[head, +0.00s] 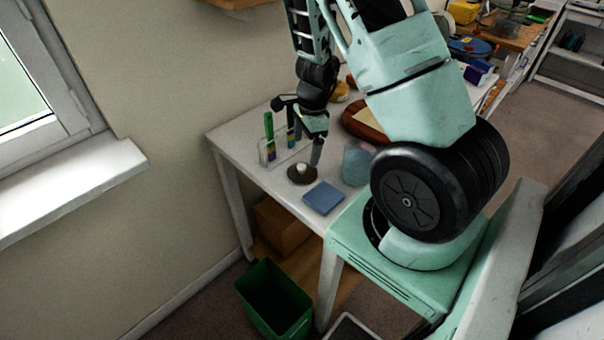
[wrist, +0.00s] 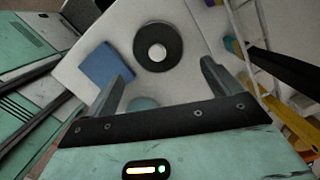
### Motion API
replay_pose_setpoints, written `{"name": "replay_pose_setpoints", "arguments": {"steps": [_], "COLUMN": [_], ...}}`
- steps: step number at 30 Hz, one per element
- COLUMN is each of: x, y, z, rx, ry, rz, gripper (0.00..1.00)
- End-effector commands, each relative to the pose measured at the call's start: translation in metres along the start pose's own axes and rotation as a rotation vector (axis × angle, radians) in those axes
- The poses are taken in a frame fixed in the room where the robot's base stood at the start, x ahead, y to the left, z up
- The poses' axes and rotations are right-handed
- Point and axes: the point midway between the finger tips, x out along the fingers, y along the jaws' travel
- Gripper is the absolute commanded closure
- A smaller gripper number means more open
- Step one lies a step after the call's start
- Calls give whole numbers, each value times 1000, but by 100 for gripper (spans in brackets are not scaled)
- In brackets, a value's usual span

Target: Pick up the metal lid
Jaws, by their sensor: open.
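The metal lid (head: 302,175) is a dark round disc with a pale knob at its centre. It lies on the white table near the front edge. In the wrist view the lid (wrist: 172,38) lies beyond my fingertips, roughly between their lines. My gripper (head: 316,148) is above the table, just behind and above the lid in the head view. In the wrist view my gripper (wrist: 162,72) has its two fingers wide apart with nothing between them. The fingers do not appear to touch the lid.
A blue square pad (head: 323,197) lies right of the lid. A clear rack (head: 270,150) with coloured tubes stands behind it to the left. A translucent bluish container (head: 356,162) and a brown wooden bowl (head: 362,121) stand to the right. A green bin (head: 273,300) is on the floor.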

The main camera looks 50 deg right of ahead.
Motion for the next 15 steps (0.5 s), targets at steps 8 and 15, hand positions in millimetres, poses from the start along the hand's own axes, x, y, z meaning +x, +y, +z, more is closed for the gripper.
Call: {"name": "replay_pose_setpoints", "arguments": {"steps": [8,15], "x": [25,55], "y": [0,4], "z": [0,2], "rx": [0,1], "ry": [-1,0], "rz": [0,3], "gripper": [10,10]}}
